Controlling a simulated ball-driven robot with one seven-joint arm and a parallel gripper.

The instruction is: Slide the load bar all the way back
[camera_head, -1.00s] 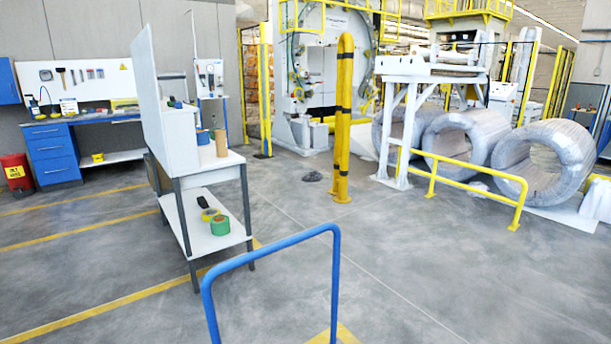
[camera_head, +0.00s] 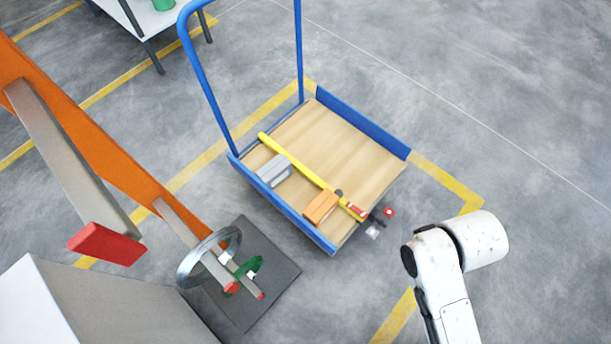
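A yellow bar (camera_head: 300,165), which looks like the load bar, lies across the wooden deck of a blue-railed cart (camera_head: 345,150). It runs diagonally from the upper left to the cart's lower right edge. A grey block (camera_head: 273,170) and an orange block (camera_head: 322,207) lie beside it, on its lower left side. A small red and white piece sits near the bar's lower right end. Small black, red and white parts (camera_head: 377,216) stick out past the deck edge there; I cannot tell what they are. White links of my arm show at right; I cannot make out my gripper.
At left, an orange beam (camera_head: 100,130) carries grey arms with red tips. A metal ring (camera_head: 208,258) hangs there over a dark floor plate (camera_head: 262,285), with a green piece nearby. A table (camera_head: 150,15) stands at upper left. The floor right of the cart is open.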

